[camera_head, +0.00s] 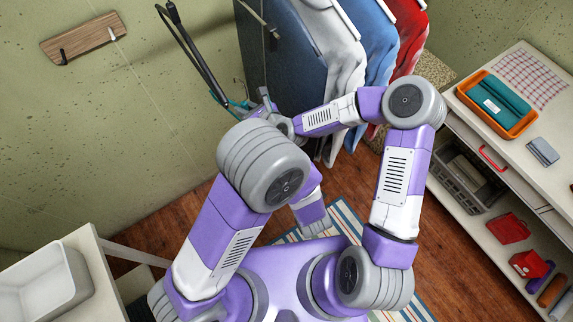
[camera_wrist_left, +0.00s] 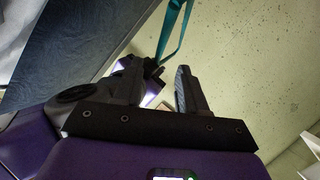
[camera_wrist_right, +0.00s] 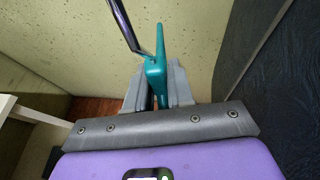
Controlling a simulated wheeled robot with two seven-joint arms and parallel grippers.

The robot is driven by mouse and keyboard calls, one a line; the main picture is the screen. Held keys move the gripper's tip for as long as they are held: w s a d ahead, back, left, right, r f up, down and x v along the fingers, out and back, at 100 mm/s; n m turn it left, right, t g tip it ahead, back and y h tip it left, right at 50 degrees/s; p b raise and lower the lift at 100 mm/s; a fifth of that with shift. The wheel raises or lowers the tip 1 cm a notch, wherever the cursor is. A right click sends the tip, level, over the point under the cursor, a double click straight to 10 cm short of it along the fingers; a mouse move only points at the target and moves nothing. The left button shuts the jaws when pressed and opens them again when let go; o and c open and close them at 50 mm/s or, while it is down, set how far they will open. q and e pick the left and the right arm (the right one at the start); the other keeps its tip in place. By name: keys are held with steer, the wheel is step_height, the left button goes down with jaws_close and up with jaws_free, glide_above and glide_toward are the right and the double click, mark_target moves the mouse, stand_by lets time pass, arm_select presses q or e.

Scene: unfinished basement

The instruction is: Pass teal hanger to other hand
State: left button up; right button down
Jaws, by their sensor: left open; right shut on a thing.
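The teal hanger (camera_head: 236,103) is near the wall, left of the hanging clothes. My right gripper (camera_head: 261,101) is shut on it; in the right wrist view the hanger (camera_wrist_right: 154,68) stands up between the closed fingers (camera_wrist_right: 158,92). In the left wrist view a teal strip of the hanger (camera_wrist_left: 174,25) shows just beyond my left gripper (camera_wrist_left: 158,82). The left fingers are open with a gap between them, and I see nothing gripped there. In the head view my left gripper is hidden behind its own arm. Much of the hanger is hidden.
A dark garment (camera_head: 291,72) hangs close beside the right gripper, with white, blue and red clothes to its right. A dark rod (camera_head: 200,62) rises near the hanger. An orange tray (camera_head: 529,128) sits on the right shelf unit. A white bin (camera_head: 38,292) stands lower left.

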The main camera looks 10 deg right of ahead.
arm_select(q)
steer(key=x, duration=0.9)
steer(key=shift+c, duration=0.3)
steer(key=shift+d+r, duration=0.1)
jaws_close()
arm_select(e)
steer(key=c, duration=0.9)
jaws_free()
steer(key=shift+r, duration=0.1)
